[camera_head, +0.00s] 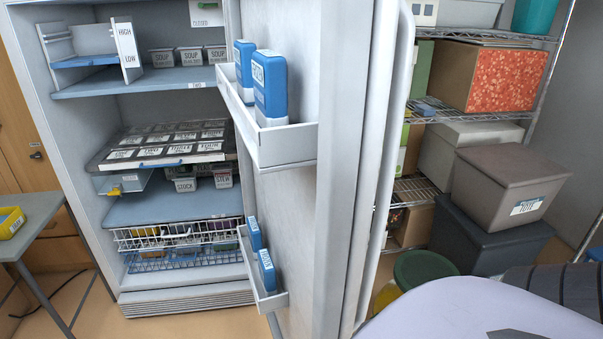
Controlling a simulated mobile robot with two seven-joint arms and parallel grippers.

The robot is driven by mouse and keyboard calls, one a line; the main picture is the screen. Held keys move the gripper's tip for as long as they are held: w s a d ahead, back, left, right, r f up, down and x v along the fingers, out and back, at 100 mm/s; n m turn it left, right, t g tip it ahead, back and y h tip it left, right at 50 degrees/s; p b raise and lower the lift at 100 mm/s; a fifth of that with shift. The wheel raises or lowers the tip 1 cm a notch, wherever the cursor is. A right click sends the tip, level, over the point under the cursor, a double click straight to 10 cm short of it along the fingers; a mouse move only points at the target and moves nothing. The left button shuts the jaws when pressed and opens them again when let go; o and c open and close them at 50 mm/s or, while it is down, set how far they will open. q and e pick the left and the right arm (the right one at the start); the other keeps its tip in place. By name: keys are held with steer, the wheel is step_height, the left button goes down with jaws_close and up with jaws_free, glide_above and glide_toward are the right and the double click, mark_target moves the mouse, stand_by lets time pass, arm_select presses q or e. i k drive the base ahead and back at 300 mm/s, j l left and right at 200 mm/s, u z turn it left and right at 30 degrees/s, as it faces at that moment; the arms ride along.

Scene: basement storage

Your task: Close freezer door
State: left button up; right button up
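The freezer door (319,62) stands wide open, its inner face turned toward the freezer and its thick edge toward me. Its upper white shelf bin (287,147) holds blue-and-white packs (269,88). A lower door bin (270,301) holds more blue packs (266,271). The freezer body (75,180) is open on the left. Inside are labelled tubs (190,57), a tray of labelled dark packages (165,143) that sticks out toward the front, and a wire basket (180,236) at the bottom. Neither gripper is visible. A pale rounded surface at the lower right seems to be mine.
A grey table (38,212) with a yellow bin (10,222) stands left of the freezer. Behind the door are a wire rack (486,36) with boxes, stacked grey bins (507,185) and a green-lidded container (424,268). Floor shows in front of the freezer.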

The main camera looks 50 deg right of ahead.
mark_target(310, 182)
steer(key=k+l, duration=0.2)
steer(key=l, duration=0.15)
steer(key=k+l+z, duration=0.1)
steer(key=l, duration=0.25)
steer(key=k+l+z, duration=0.1)
steer(key=l, duration=0.25)
steer(key=k+l, duration=0.25)
steer(key=l, duration=0.15)
steer(key=k+l, duration=0.1)
steer(key=l, duration=0.5)
